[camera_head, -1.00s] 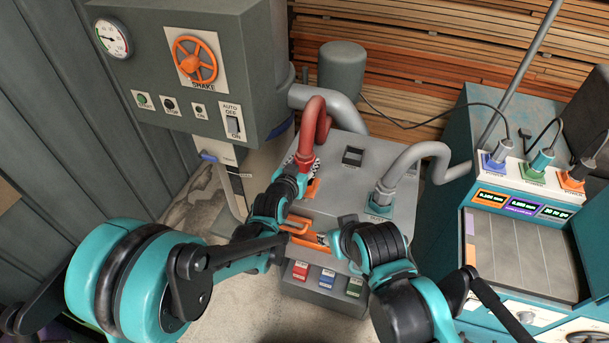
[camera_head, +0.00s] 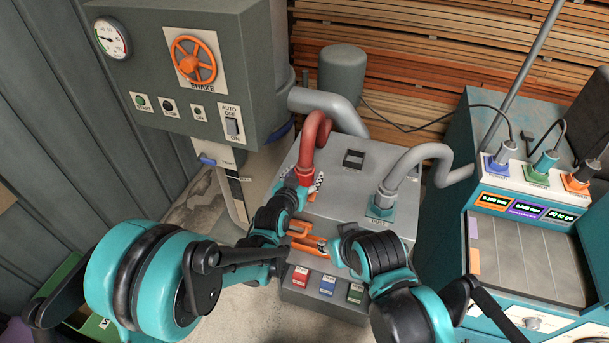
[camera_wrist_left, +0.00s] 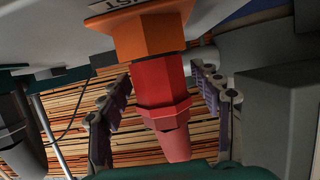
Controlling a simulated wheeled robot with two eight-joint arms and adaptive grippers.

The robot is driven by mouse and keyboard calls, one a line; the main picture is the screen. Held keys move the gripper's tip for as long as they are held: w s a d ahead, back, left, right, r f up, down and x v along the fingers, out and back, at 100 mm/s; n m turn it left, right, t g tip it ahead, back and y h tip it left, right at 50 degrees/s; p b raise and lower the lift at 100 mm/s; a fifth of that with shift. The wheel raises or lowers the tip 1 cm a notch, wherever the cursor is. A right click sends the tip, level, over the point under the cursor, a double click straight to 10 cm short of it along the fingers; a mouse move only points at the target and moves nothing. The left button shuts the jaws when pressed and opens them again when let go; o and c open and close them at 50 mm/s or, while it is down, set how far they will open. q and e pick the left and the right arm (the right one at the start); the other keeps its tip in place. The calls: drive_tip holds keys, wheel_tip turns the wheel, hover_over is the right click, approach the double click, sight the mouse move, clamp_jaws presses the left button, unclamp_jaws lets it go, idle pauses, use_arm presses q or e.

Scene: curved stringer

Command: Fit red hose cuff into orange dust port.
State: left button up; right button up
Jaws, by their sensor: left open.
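The red hose cuff (camera_wrist_left: 160,85) meets the orange dust port (camera_wrist_left: 148,35) in the left wrist view, with no gap visible between them. In the head view the red hose (camera_head: 314,137) arches down to the cuff on top of the grey box. My left gripper (camera_wrist_left: 162,80) is open, with one finger on each side of the cuff and visible space beside it. In the head view my left gripper (camera_head: 294,190) partly hides the cuff's lower end and the port. My right gripper (camera_head: 330,245) is near the orange handle on the box front; its fingers are unclear.
The grey box (camera_head: 340,190) also bears a grey hose in a teal port (camera_head: 381,204). An orange handle (camera_head: 302,232) and colored buttons (camera_head: 327,284) are on its front. A control cabinet (camera_head: 185,75) stands at left, a teal console (camera_head: 525,205) at right.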

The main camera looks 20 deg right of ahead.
use_arm(q)
drive_tip(key=shift+r, duration=0.25)
drive_tip(key=p+v, duration=0.3)
drive_tip(key=v, duration=0.9)
drive_tip(key=s+a+r+n+g+y, duration=0.1)
drive_tip(key=a+r+y, duration=0.1)
drive_tip(key=a, duration=0.5)
drive_tip(key=s+a+r+n+g+y, duration=0.1)
drive_tip(key=s+a+n+y, duration=0.1)
drive_tip(key=a, duration=0.5)
drive_tip(key=s+a+n+g+y, duration=0.2)
drive_tip(key=s+a+n+y, duration=0.1)
drive_tip(key=s+a, duration=1)
drive_tip(key=shift+s+a+n+g+y, duration=0.2)
drive_tip(key=shift+a+n+g+y, duration=0.25)
drive_tip(key=shift+a, duration=0.55)
